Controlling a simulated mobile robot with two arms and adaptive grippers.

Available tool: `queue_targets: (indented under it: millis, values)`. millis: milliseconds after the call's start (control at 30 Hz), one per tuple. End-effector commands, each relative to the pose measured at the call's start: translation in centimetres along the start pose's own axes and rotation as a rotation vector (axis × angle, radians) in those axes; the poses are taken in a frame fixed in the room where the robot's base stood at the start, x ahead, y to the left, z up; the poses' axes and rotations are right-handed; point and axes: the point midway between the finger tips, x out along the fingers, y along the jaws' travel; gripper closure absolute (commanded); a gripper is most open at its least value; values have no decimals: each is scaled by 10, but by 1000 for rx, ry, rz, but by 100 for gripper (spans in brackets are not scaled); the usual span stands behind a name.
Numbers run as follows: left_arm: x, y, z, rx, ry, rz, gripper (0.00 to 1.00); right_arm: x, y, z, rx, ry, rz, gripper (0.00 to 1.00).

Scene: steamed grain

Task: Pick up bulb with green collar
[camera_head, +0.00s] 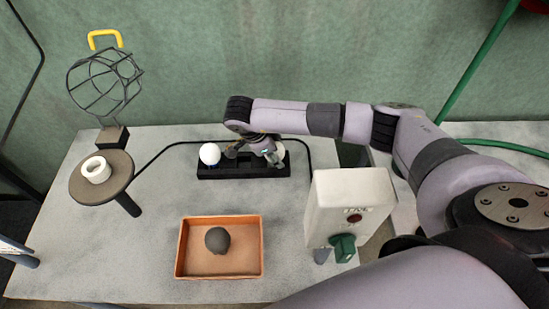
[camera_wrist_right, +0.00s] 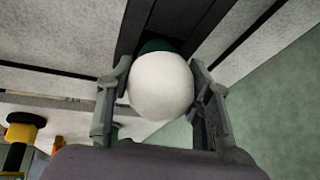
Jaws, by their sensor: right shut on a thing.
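The bulb with the green collar shows large in the right wrist view as a white globe (camera_wrist_right: 160,86), with its dark green collar (camera_wrist_right: 157,46) behind it. My right gripper (camera_wrist_right: 160,98) has one finger on each side of the globe and is shut on it. In the head view my right gripper (camera_head: 262,153) is at the right end of a black holder (camera_head: 236,171), and a bit of the white bulb (camera_head: 281,151) shows beside its fingers. Whether the collar is still seated in the holder cannot be told.
Another white bulb (camera_head: 209,153) stands at the holder's left end. An orange tray (camera_head: 190,262) holds a dark round bulb (camera_head: 217,239). A white box (camera_head: 348,202) stands at right. A wire cage (camera_head: 105,82) and a round stand (camera_head: 85,188) with a white ring (camera_head: 96,170) are at left.

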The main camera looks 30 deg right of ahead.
Motion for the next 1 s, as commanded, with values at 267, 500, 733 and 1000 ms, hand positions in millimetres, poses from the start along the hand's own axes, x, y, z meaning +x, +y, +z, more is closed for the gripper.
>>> queue_targets:
  millis: [267,500,733,1000]
  values:
    - [0,-1,0,-1,0,-1,60,0,0,0,0,0,0,82]
    - [3,-1,0,-1,0,-1,60,-11,-3,-4,2,-2,-2,82]
    - [13,-1,1,-1,-1,-1,60,-50,-11,-20,3,-3,-6,82]
    - [19,0,3,-1,-2,-1,60,-120,-23,-50,2,0,-8,82]
